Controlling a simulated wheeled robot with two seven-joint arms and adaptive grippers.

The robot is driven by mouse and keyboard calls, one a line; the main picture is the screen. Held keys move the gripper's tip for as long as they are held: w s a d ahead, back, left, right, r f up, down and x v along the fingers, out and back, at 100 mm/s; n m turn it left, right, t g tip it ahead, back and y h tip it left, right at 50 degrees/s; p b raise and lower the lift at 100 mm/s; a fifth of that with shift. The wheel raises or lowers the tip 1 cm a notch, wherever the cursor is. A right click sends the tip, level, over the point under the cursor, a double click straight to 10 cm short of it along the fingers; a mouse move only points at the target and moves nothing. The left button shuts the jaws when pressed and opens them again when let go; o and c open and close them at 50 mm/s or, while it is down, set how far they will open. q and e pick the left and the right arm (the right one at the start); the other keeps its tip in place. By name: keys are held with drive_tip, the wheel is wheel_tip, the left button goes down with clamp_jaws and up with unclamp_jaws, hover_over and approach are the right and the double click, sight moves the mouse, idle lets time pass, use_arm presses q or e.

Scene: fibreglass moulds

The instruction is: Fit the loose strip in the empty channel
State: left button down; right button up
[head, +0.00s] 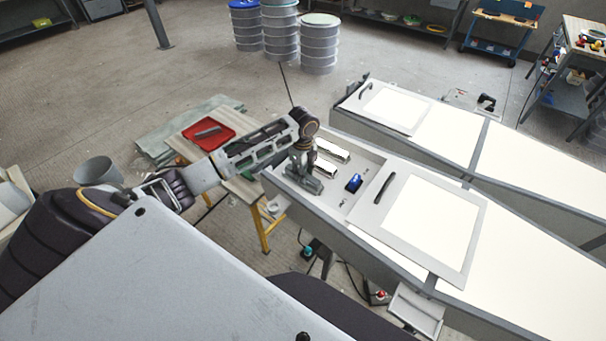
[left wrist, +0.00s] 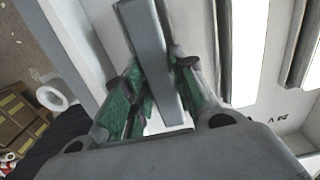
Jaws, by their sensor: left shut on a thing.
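My left gripper (head: 301,165) reaches down into the shallow recess at the left end of the near mould. In the left wrist view its green-sided fingers (left wrist: 158,92) are closed on a long grey strip (left wrist: 148,40), which slants between them. Two bright, pale strips with dark edges lie in the recess to the right of the gripper (head: 332,150); they also show in the left wrist view (left wrist: 247,50). I cannot make out an empty channel; the gripper hides part of the recess. I cannot tell whether the held strip touches the floor of the recess. My right gripper is not in view.
A blue object (head: 354,183) lies in the recess. A pale framed panel (head: 432,222) with a black handle (head: 384,187) covers the mould just right of it. A red tray (head: 219,128) sits on a small table to the left. A second mould (head: 448,128) stands behind.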

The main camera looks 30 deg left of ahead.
use_arm(q)
drive_tip(key=shift+f, duration=0.45)
drive_tip(key=shift+f, duration=0.1)
drive_tip(key=c, duration=1.2)
unclamp_jaws()
drive_tip(key=shift+o, duration=0.2)
wheel_tip(320, 180, up, 12)
drive_tip(key=b, duration=0.2)
drive_tip(key=shift+s, duration=0.1)
